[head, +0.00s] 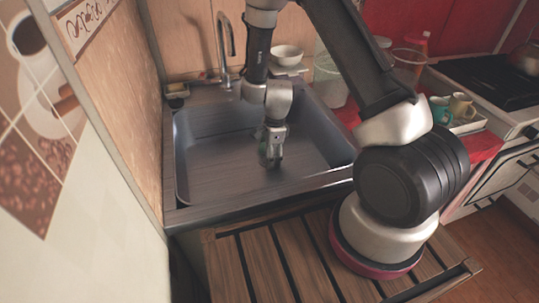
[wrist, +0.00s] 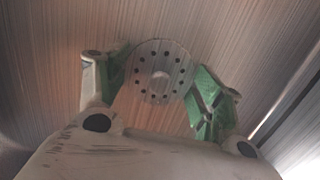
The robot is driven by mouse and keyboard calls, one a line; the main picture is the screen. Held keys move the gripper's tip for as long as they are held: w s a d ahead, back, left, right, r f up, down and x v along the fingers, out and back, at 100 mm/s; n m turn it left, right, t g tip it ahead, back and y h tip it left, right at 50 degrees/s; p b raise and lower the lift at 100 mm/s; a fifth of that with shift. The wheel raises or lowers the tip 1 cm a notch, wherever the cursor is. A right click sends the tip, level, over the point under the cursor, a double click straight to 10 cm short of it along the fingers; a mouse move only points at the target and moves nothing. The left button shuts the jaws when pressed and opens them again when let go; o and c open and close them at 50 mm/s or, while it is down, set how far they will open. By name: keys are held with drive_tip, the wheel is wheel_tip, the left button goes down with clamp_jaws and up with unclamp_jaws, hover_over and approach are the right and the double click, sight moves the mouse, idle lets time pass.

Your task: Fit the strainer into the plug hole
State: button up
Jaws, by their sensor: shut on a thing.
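The strainer (wrist: 160,72) is a round pale disc with a ring of dark holes and a small central knob, seen in the wrist view. My gripper (head: 271,162) is down inside the grey sink (head: 215,150), low over the basin floor. Its green fingers are on either side of the strainer and hold it by the edge. In the head view the strainer is too small and covered to make out. The plug hole does not show in either view. I cannot tell whether the strainer touches the basin floor.
The tap (head: 224,48) stands behind the sink, with a small sponge dish (head: 177,91) at its left corner. A white bowl (head: 286,54) is behind the basin. Cups (head: 460,106) stand on the right counter. A slatted wooden board (head: 259,262) lies in front. The visible basin floor is clear.

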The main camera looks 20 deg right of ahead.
drive_tip(key=o, duration=1)
drive_tip(key=shift+r, duration=4)
